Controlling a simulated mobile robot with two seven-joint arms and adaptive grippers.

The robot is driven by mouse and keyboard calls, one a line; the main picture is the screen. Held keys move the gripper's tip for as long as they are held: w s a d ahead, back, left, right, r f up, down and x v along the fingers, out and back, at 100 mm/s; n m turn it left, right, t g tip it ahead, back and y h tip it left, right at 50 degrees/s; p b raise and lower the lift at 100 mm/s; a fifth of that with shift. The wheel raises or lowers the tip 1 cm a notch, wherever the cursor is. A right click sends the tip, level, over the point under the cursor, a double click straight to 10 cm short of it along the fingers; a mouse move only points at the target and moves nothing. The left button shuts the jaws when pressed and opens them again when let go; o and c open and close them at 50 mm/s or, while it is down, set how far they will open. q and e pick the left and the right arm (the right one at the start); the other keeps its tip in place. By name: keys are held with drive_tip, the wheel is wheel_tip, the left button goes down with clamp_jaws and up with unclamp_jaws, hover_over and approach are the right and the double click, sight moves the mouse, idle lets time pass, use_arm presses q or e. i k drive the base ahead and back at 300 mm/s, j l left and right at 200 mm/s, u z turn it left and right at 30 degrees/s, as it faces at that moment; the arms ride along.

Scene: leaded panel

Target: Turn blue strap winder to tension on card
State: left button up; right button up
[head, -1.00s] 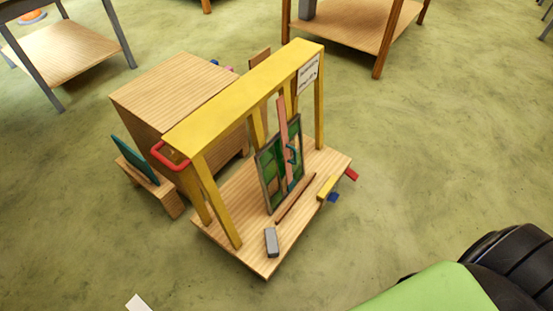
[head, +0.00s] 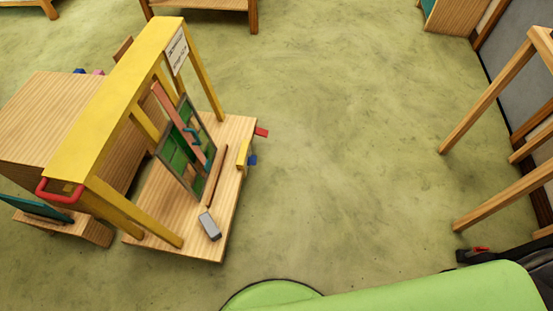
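A small blue piece (head: 252,160), which may be the strap winder, sticks out at the right edge of the wooden stand base (head: 215,245). It is beside a yellow block (head: 243,153), and its turn cannot be read at this size. A white card (head: 177,51) with dark print, too small to read, is on the yellow frame (head: 115,95). A leaded panel (head: 180,157) with green panes leans under the frame, with a pink strip and a teal piece across its front. Neither gripper can be made out; only green and black parts of mine show at the lower right.
A red tab (head: 262,132) sits beyond the yellow block. A grey block (head: 209,226) and a brown rod (head: 216,177) lie on the base. A red handle (head: 58,192) is at the frame's near end. Wooden rails (head: 490,95) stand at right. The floor between (head: 345,130) is clear.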

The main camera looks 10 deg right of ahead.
sight(251, 160)
drive_tip(key=l+u, duration=0.45)
drive_tip(key=l, duration=0.4)
drive_tip(key=k+l+u, duration=0.1)
drive_tip(key=l+u, duration=0.4)
drive_tip(key=l, duration=0.35)
drive_tip(key=k+u, duration=0.3)
drive_tip(key=u, duration=0.2)
drive_tip(key=k+j+u, duration=0.1)
drive_tip(key=k+u, duration=0.2)
drive_tip(key=u, duration=0.2)
drive_tip(key=l+z, duration=0.1)
drive_tip(key=z, duration=0.25)
drive_tip(key=l+z, duration=0.1)
drive_tip(key=z, duration=0.25)
drive_tip(key=l+z, duration=0.1)
drive_tip(key=z, duration=0.2)
drive_tip(key=i+l+u, duration=0.2)
drive_tip(key=i+l, duration=0.2)
drive_tip(key=l, duration=0.2)
drive_tip(key=i+l, duration=0.15)
drive_tip(key=l, duration=0.15)
drive_tip(key=i+l+u, duration=0.15)
drive_tip(key=l, duration=0.2)
drive_tip(key=i+l+u, duration=0.1)
drive_tip(key=l, duration=0.25)
drive_tip(key=i+l+u, duration=0.1)
drive_tip(key=i+l, duration=0.15)
drive_tip(key=l, duration=0.1)
